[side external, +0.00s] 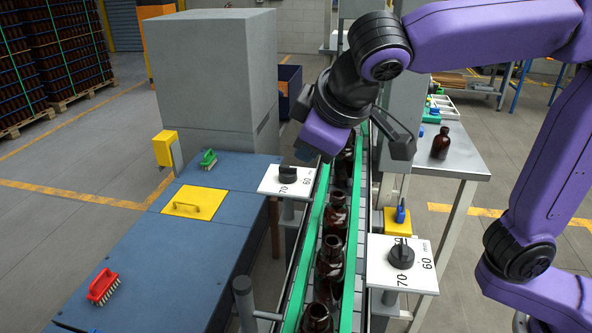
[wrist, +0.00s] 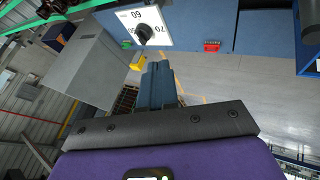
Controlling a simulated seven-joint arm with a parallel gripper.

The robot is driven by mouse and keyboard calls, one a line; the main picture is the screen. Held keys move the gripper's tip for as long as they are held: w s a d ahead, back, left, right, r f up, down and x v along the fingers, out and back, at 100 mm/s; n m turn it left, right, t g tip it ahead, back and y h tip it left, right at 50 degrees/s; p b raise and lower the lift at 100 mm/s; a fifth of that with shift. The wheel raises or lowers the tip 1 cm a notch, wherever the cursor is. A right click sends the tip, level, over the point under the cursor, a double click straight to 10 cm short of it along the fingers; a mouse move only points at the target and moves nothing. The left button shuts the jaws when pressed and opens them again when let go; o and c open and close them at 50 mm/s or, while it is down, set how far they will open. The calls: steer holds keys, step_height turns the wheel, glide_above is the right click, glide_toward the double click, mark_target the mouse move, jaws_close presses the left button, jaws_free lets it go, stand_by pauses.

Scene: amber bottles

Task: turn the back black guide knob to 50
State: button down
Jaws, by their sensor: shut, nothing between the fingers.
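The back black guide knob (side external: 288,174) sits on a white scale plate (side external: 268,184) left of the conveyor, with 60 and 70 readable. In the wrist view the knob (wrist: 144,34) and its plate (wrist: 165,16) are at the top, just beyond my fingertips. My gripper (side external: 302,154) is just above and to the right of this knob in the side view. Its fingers (wrist: 158,66) are together and empty, and whether they touch the knob cannot be told. A second black knob (side external: 402,255) stands on the nearer white plate (side external: 422,279), right of the conveyor.
Brown bottles (side external: 330,262) line the conveyor between green guide rails (side external: 312,222). A blue bench (side external: 150,250) at left carries a red brush (side external: 103,287), a green brush (side external: 208,158) and a yellow handled plate (side external: 195,203). A grey cabinet (side external: 213,85) stands behind it.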

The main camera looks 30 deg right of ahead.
mark_target(291, 177)
steer(key=x, duration=0.7)
steer(key=s+x, duration=0.1)
steer(key=x, duration=0.3)
steer(key=shift+w+f, duration=0.1)
steer(key=shift+f, duration=0.4)
steer(key=shift+w+d+f, duration=0.15)
steer(key=shift+w+d, duration=0.95)
steer(key=shift+w, duration=0.05)
steer(key=shift+w+d, duration=0.35)
